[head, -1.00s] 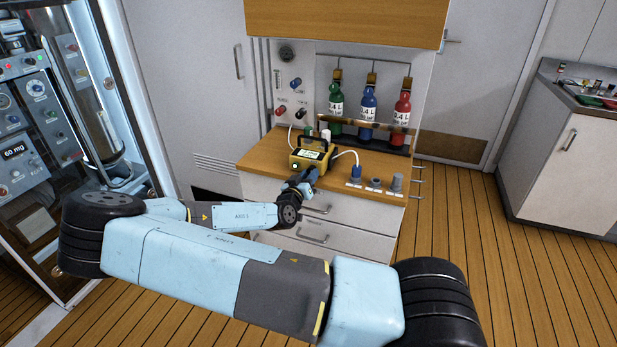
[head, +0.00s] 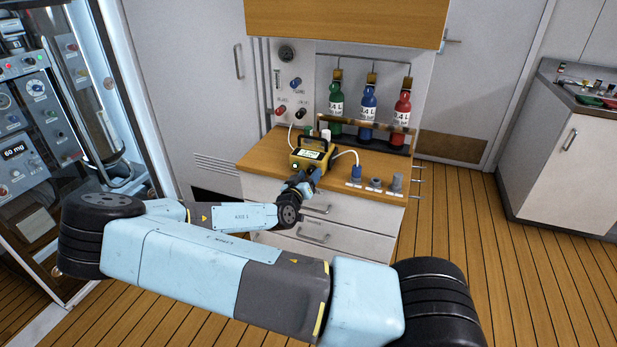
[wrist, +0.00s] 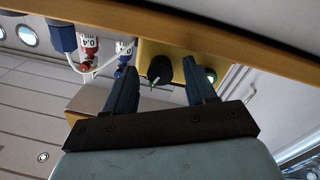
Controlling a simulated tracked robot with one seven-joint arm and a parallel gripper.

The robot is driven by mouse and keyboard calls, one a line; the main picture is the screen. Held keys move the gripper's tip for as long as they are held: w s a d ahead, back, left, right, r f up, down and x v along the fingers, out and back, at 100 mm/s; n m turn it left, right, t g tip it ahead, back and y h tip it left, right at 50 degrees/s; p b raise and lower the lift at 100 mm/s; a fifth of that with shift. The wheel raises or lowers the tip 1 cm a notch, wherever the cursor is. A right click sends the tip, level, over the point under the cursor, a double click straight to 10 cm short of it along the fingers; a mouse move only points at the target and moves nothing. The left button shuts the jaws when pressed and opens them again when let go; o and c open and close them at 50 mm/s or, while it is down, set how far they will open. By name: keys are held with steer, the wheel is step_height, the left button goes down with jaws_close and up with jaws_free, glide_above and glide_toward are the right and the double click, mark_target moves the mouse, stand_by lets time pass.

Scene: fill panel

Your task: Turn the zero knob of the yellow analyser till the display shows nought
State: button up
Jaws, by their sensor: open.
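The yellow analyser (head: 300,163) stands on the wooden worktop, with a black carry handle and a small pale display (head: 312,155), too small to read. In the wrist view, its yellow face (wrist: 176,52) shows the black zero knob (wrist: 158,68) with a pale pointer mark. My gripper (head: 313,175) is at the analyser's front, over the worktop's near edge. In the wrist view my gripper (wrist: 157,78) is open, one blue finger on each side of the knob. Gaps show on both sides; I cannot tell how deep the fingers reach.
A green round part (wrist: 211,75) sits beside the right finger. A white hose runs from the analyser to a blue fitting (head: 356,171). Grey knobs (head: 375,183) line the worktop's front right. Green, blue and red bottles (head: 368,104) stand behind. The wooden worktop edge (wrist: 250,48) is close to the fingers.

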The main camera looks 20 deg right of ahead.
steer(key=v, duration=1.3)
steer(key=shift+s+a, duration=0.25)
stand_by(1.1)
